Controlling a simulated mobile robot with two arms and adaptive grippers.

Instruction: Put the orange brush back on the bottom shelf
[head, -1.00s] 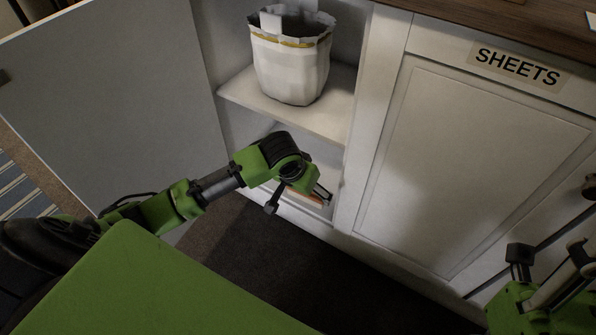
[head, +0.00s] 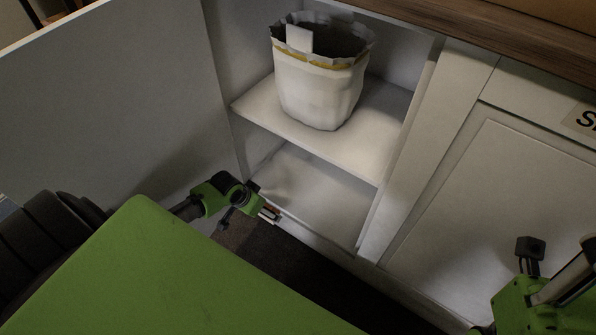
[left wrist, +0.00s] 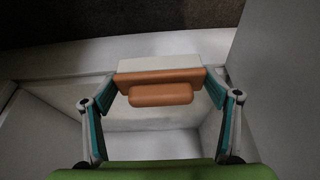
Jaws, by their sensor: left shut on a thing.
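The orange brush (left wrist: 160,94) has an orange back and handle and a pale bristle block. My left gripper (left wrist: 164,84) is shut on it, one finger on each end. In the head view my left gripper (head: 265,209) is low at the front left corner of the cabinet opening. The brush shows there only as a small orange and white piece (head: 270,212). The bottom shelf (head: 325,195) is a bare white surface just beyond the gripper. I cannot tell whether the brush touches it.
A white fabric basket (head: 318,90) stands on the upper shelf (head: 375,125), above the gripper. The open cabinet door (head: 110,110) is at the left. A closed cabinet door (head: 490,190) is at the right. The bottom shelf has free room.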

